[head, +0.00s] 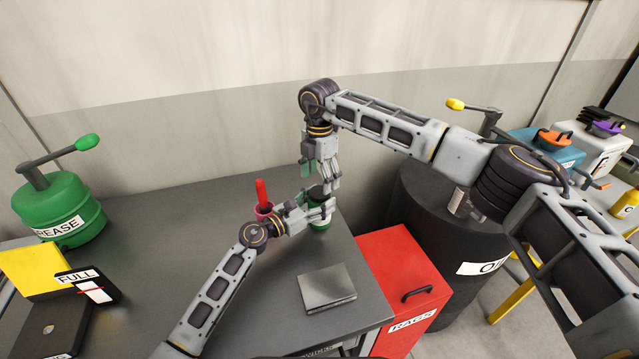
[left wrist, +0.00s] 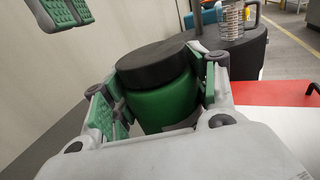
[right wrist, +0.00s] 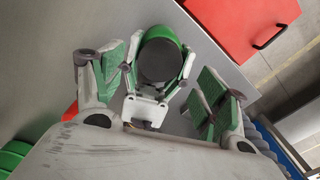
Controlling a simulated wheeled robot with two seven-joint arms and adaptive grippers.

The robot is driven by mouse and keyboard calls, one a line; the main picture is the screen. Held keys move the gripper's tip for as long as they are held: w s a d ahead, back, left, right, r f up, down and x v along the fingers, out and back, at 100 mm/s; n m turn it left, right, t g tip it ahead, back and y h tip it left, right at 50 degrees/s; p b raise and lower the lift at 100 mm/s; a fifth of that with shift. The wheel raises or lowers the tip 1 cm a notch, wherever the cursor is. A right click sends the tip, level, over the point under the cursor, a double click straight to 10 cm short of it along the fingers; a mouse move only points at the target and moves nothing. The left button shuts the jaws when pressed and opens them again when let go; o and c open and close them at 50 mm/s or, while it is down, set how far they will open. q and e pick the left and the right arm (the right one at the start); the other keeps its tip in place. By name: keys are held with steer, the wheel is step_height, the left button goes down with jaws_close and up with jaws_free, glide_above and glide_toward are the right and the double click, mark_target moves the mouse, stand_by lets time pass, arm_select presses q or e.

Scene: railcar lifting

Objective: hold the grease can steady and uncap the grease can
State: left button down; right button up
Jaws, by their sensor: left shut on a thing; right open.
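The grease can is a small green can (left wrist: 160,108) with a wide black cap (left wrist: 152,66) on top. It stands upright near the right end of the grey table. My left gripper (head: 323,207) is shut around the can's green body, with green pads on both sides below the cap; it also shows in the left wrist view (left wrist: 165,95). My right gripper (head: 320,178) is above the can, pointing down. In the right wrist view my right gripper (right wrist: 160,85) is open, its pads apart, with the black cap (right wrist: 159,61) between and beyond them. In the head view the arms partly hide the can.
A red cup with a red-handled tool (head: 262,202) stands left of the can. A dark flat box (head: 327,288) lies in front. A red rags bin (head: 405,275) and a black oil drum (head: 425,215) stand right. A large green grease container (head: 60,205) is far left. The table's middle is clear.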

stand_by(0.3)
arm_select(q)
steer(key=shift+c, duration=1.9)
jaws_free()
steer(key=shift+a, duration=0.1)
steer(key=shift+v, duration=5.95)
